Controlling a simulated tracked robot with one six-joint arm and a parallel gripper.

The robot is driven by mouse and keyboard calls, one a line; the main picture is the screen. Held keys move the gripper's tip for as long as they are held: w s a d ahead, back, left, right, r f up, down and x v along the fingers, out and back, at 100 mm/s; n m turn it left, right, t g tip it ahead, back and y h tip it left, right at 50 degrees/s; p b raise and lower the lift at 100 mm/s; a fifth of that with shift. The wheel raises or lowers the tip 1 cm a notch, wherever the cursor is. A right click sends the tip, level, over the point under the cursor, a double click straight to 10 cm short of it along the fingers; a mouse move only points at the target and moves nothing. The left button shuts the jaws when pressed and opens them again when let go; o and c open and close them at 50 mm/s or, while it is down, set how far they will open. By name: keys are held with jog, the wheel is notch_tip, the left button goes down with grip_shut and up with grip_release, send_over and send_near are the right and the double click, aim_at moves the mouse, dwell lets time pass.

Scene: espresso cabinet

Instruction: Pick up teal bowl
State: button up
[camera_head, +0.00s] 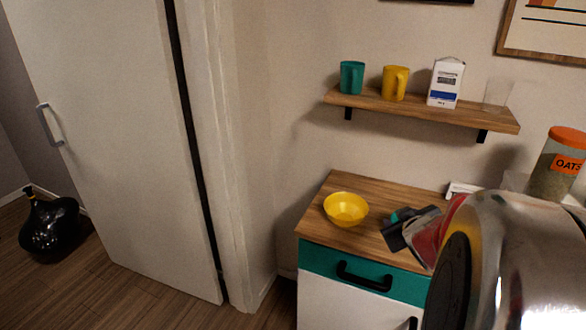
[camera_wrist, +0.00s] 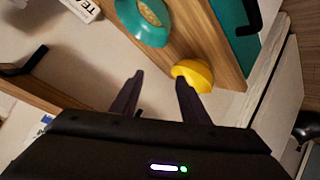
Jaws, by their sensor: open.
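The teal bowl (camera_wrist: 126,14) is at the top of the wrist view, its rim facing the camera, with a tan patch showing in its middle. In the head view only a sliver of teal (camera_head: 402,214) shows behind my gripper (camera_head: 405,235), on the wooden cabinet top (camera_head: 340,190). In the wrist view my gripper (camera_wrist: 159,80) has its two dark fingers apart with nothing between them. The teal bowl lies beyond the fingertips, apart from them.
A yellow bowl (camera_head: 346,209) stands left of my gripper on the cabinet top; in the wrist view it (camera_wrist: 196,74) is close beside the right fingertip. A wooden shelf (camera_head: 420,112) above holds a teal mug (camera_head: 351,77), a yellow mug (camera_head: 394,83) and a carton (camera_head: 445,82).

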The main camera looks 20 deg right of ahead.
jog(key=s+d+f+n+t+y, duration=0.1)
jog(key=s+d+f+t+y, duration=0.1)
jog(key=s+d+f, duration=0.2)
notch_tip(320, 180, down, 3)
jog(key=shift+s+d+y, duration=0.2)
jog(key=shift+s+y, duration=0.1)
jog(key=shift+s, duration=0.4)
jog(key=shift+w, duration=0.1)
jog(key=x, duration=0.8)
jog(key=shift+w+d+f, duration=0.1)
jog(key=shift+w+f, duration=0.05)
jog(key=shift+x, duration=2.6)
jog(key=shift+d, duration=0.1)
